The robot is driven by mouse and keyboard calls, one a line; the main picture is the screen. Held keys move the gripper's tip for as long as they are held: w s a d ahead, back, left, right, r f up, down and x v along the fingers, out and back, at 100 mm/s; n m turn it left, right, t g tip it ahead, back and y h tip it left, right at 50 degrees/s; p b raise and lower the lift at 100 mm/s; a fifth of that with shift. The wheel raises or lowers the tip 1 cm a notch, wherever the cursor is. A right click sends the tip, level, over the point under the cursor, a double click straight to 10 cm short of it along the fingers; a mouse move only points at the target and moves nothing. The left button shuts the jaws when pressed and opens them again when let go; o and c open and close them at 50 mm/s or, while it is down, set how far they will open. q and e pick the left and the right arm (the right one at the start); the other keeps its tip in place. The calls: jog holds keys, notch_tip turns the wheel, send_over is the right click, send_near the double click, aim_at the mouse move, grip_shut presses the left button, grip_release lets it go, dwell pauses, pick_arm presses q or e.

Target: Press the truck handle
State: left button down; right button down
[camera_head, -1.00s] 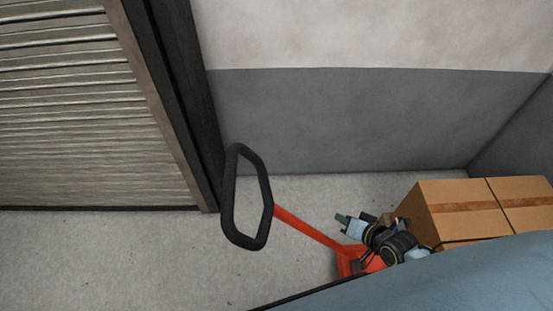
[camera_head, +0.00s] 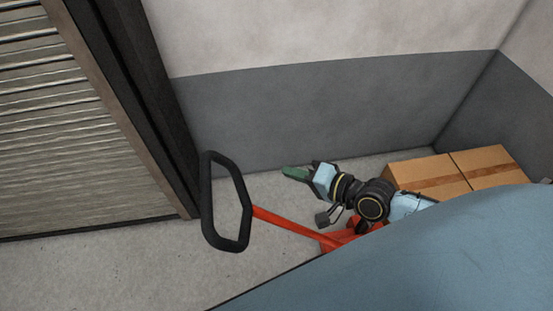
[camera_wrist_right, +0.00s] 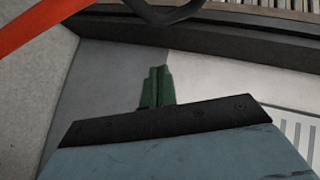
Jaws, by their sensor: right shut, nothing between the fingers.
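The truck handle (camera_head: 207,200) is a black loop on a slanted red shaft (camera_head: 285,222) in the head view. The red truck base (camera_head: 345,236) is partly hidden behind my right arm and a blue surface. My right gripper (camera_head: 287,172), with green fingers, is shut and empty. In the head view it shows right of the loop and above the shaft, apart from both. In the right wrist view, the green fingers (camera_wrist_right: 157,86) are together, with part of the black loop (camera_wrist_right: 165,12) and the red shaft (camera_wrist_right: 45,27) at the top. My left gripper is not in view.
Cardboard boxes (camera_head: 425,173) stand at the right, behind my right arm. A grey and white wall (camera_head: 300,115) closes off the back. A slatted shutter (camera_head: 70,150) with a dark frame is at the left. Bare floor (camera_head: 110,265) lies left of the handle.

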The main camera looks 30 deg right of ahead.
jog(key=w+a+f, duration=0.4)
jog(key=w+a, duration=0.4)
jog(key=shift+f, duration=0.1)
